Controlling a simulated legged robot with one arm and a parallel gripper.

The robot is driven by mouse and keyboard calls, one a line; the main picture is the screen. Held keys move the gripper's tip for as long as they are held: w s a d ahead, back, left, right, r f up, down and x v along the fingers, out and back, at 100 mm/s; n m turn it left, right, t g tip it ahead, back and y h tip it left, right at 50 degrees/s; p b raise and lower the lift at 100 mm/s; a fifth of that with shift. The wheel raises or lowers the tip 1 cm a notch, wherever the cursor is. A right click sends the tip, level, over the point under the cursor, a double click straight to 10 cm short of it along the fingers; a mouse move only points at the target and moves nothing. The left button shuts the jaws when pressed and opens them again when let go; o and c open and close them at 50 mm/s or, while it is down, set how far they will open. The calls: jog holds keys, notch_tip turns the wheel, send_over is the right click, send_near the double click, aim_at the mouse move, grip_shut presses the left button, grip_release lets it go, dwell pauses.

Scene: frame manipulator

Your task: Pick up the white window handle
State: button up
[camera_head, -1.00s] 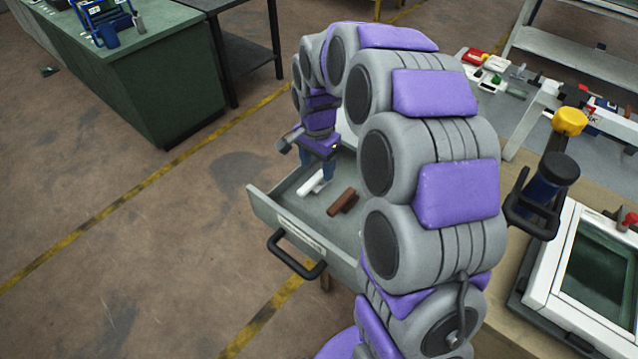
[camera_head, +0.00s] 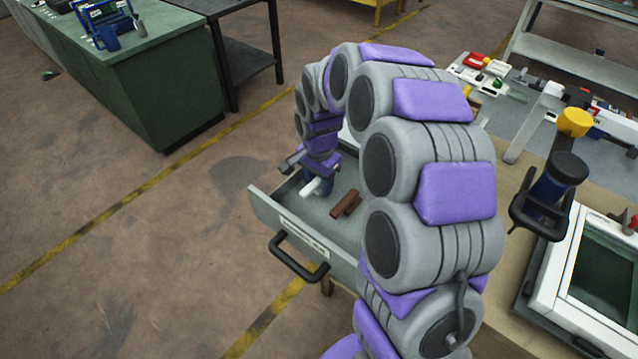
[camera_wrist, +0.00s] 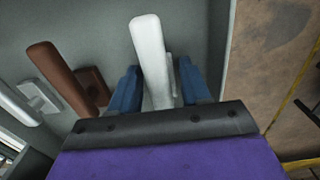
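The white window handle (camera_wrist: 149,55) lies in the open grey drawer and shows in the wrist view between the two blue fingers of my gripper (camera_wrist: 156,88). The fingers stand on either side of it, with a visible gap on each side. In the head view the white handle (camera_head: 313,188) is partly hidden by my gripper (camera_head: 320,187), which is down inside the drawer. A brown handle (camera_wrist: 62,78) lies to its left in the wrist view; it also shows in the head view (camera_head: 346,204).
The drawer (camera_head: 262,212) has a black pull and raised walls around the handles. In the wrist view a drawer wall (camera_wrist: 217,50) runs close to the right finger, and another light handle (camera_wrist: 20,103) lies at far left. A white window frame (camera_head: 560,285) is at right.

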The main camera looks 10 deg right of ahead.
jog(key=shift+a, duration=0.35)
jog(key=c, duration=0.4)
jog(key=shift+d, duration=0.45)
jog(key=c, duration=0.4)
jog(key=shift+r, duration=0.15)
